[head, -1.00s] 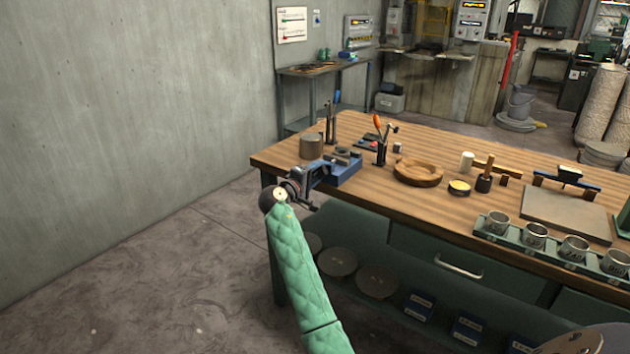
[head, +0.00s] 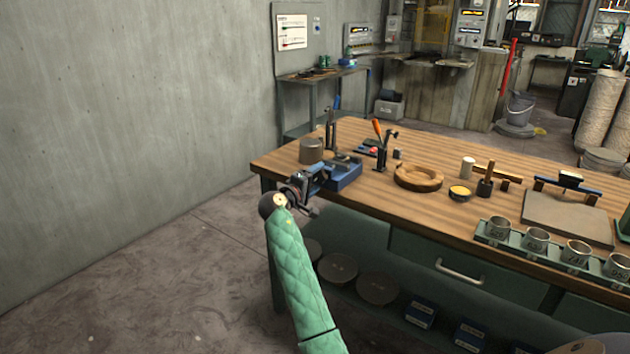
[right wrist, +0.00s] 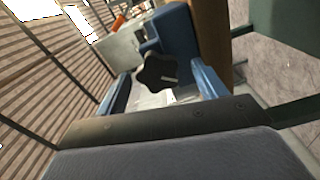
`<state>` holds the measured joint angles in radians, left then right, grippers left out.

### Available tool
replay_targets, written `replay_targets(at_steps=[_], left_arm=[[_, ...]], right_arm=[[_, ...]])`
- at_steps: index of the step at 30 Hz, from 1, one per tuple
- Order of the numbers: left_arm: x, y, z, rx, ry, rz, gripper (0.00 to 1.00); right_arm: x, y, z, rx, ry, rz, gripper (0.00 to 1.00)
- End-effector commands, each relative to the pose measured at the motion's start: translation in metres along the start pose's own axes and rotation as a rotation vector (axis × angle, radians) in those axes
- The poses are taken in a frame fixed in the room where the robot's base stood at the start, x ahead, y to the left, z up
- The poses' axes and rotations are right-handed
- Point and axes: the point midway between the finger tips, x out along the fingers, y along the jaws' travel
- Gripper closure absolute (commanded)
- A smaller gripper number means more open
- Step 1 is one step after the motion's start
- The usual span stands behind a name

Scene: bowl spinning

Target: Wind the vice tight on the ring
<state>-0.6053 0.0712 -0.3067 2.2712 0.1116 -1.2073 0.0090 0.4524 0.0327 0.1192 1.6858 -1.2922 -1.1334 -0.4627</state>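The blue vice (head: 346,175) is at the left front corner of the wooden workbench. Its dark star-shaped knob (right wrist: 158,72) shows in the right wrist view in front of the blue vice body (right wrist: 177,35). My right gripper (head: 307,184) is at the vice's near end, beyond the bench edge. In the right wrist view its two blue fingers (right wrist: 160,85) stand apart on either side of the knob, with gaps visible, so it looks open. The ring is too small or hidden to make out surely at the jaws. My left gripper is out of view.
A grey-brown cylinder (head: 311,150) stands just behind the vice. An upright black tool stand (head: 382,155) and a wooden dish (head: 418,177) are to its right. A tray of metal cups (head: 537,240) lies along the front edge. Floor left of the bench (head: 150,270) is clear.

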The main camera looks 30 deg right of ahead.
Motion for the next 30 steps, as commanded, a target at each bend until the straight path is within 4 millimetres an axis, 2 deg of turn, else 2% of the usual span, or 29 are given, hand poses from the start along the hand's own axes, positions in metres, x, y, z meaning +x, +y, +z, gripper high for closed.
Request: replay_targets(at_steps=[5, 8, 11, 15, 21, 30], left_arm=[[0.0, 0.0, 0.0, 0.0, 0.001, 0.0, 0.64], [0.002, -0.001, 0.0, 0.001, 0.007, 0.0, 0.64], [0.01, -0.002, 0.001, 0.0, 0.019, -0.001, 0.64], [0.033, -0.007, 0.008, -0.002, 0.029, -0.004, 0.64], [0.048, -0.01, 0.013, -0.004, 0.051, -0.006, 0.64], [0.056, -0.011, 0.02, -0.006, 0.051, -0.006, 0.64]], right_arm=[[-0.002, 0.001, 0.0, 0.001, 0.001, 0.001, 0.3], [-0.009, -0.001, -0.001, 0.001, 0.002, 0.0, 0.3], [-0.023, -0.001, -0.001, 0.001, 0.003, -0.001, 0.3], [-0.045, -0.002, 0.0, 0.001, 0.002, -0.001, 0.3], [-0.07, -0.001, 0.0, 0.001, 0.001, 0.0, 0.3], [-0.078, 0.0, 0.0, 0.0, 0.0, 0.0, 0.3]])
